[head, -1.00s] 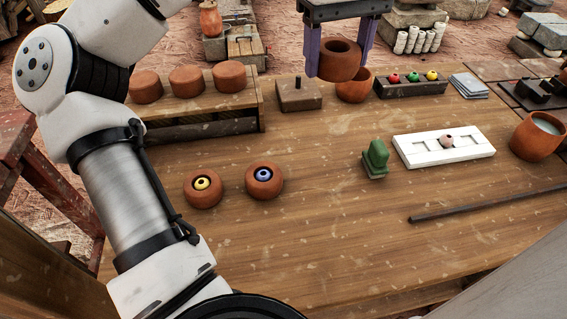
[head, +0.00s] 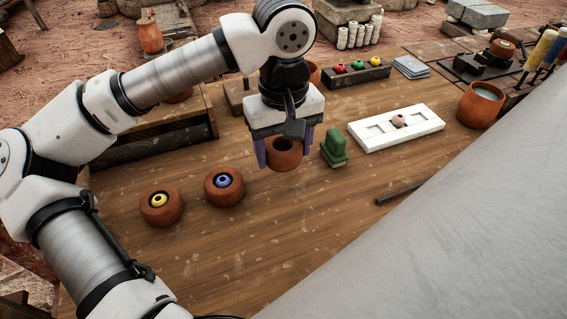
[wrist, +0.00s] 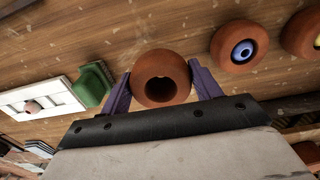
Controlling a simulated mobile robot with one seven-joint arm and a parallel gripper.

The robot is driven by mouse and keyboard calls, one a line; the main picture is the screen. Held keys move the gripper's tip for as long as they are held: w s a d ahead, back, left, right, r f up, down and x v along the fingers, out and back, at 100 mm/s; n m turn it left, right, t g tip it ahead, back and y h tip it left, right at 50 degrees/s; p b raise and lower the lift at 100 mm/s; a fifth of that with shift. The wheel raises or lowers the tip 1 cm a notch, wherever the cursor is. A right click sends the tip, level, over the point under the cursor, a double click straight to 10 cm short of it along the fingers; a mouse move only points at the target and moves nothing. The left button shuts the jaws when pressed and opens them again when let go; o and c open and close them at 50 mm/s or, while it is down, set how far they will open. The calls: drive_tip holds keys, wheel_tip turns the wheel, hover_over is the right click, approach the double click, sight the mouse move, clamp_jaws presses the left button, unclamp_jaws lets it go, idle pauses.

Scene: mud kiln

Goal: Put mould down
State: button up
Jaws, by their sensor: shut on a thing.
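My gripper (head: 285,150) is shut on a round terracotta mould (head: 284,158) with a dark, empty hole facing up. In the wrist view the mould (wrist: 161,78) sits between the two purple fingers. It appears to be above or at the table; I cannot tell whether it touches the wood. To its left stand two similar moulds, one with a blue ring (head: 224,186) and one with a yellow ring (head: 161,205) in the hole. A green block-shaped tool (head: 334,149) stands just right of the held mould.
A white tray (head: 372,143) with a small pinkish piece lies at the right. A dark rack (head: 353,79) holds red, green and yellow pieces. A clay pot (head: 480,108) and a dark rod (head: 396,193) are further right. The front table is clear.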

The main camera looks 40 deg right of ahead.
sight(284, 177)
drive_tip(key=shift+f, duration=2.15)
drive_tip(key=shift+f, duration=0.1)
drive_tip(key=shift+f+b, duration=0.15)
drive_tip(key=shift+b, duration=0.25)
drive_tip(key=o, duration=1.1)
drive_tip(key=shift+r, duration=0.2)
wheel_tip(284, 177, up, 12)
drive_tip(key=shift+r+p, duration=0.1)
drive_tip(key=shift+p, duration=0.55)
